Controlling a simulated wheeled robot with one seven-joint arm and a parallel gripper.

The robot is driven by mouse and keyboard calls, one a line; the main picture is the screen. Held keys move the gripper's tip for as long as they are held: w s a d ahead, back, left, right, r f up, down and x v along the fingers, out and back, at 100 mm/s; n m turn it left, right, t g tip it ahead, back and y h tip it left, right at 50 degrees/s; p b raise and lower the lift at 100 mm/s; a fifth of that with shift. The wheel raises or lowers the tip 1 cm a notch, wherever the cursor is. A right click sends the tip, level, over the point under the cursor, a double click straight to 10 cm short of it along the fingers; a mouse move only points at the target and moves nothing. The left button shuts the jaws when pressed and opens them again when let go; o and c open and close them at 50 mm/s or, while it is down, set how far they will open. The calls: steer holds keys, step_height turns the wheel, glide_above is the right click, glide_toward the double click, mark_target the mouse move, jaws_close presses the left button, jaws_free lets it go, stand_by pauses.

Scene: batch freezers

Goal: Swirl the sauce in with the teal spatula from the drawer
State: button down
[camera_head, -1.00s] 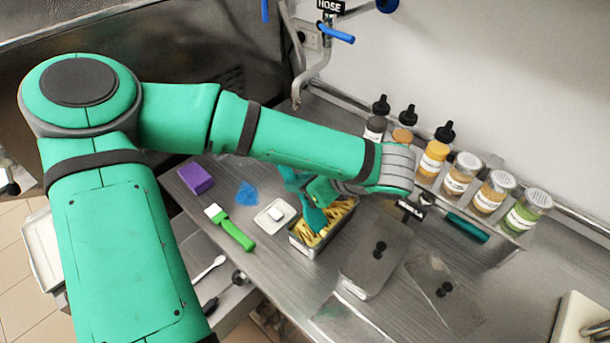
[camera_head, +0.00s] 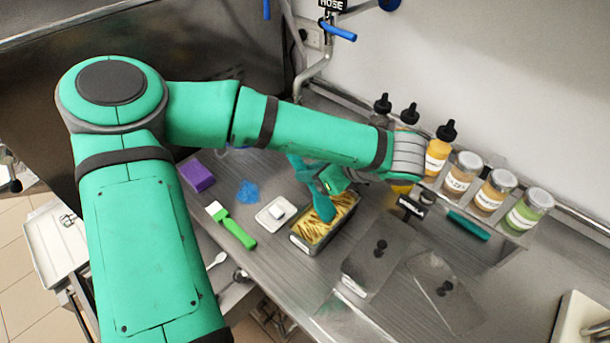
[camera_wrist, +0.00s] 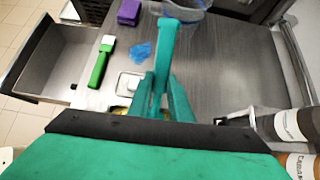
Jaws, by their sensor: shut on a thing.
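My gripper (camera_head: 326,184) is shut on the teal spatula (camera_wrist: 165,45), whose bar rises between the fingers in the wrist view. In the head view the spatula's broad teal end (camera_head: 323,208) points down at the rectangular metal pan (camera_head: 299,243). The pan holds a yellow mass with darker streaks. That end overlaps the pan's contents; how deep it sits cannot be told. In the wrist view my gripper hides most of the pan. The open drawer (camera_wrist: 62,68) is at the left, below the counter.
A green-handled brush (camera_head: 232,227), purple block (camera_head: 197,175), blue patch (camera_head: 248,193) and white dish (camera_head: 271,218) lie left of the pan. Clear lids (camera_head: 372,265) lie to its right. Bottles and jars (camera_head: 493,191) line the back. A teal-handled tool (camera_head: 467,225) lies before them.

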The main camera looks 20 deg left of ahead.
steer(key=shift+w+d, duration=0.75)
steer(key=shift+w, duration=1.45)
steer(key=shift+s+a, duration=0.25)
steer(key=shift+s, duration=0.55)
steer(key=shift+s+a, duration=0.3)
steer(key=shift+s, duration=0.45)
steer(key=shift+s+a, duration=0.25)
steer(key=shift+s, duration=0.55)
steer(key=shift+w+r, duration=0.15)
steer(key=shift+r, duration=4.15)
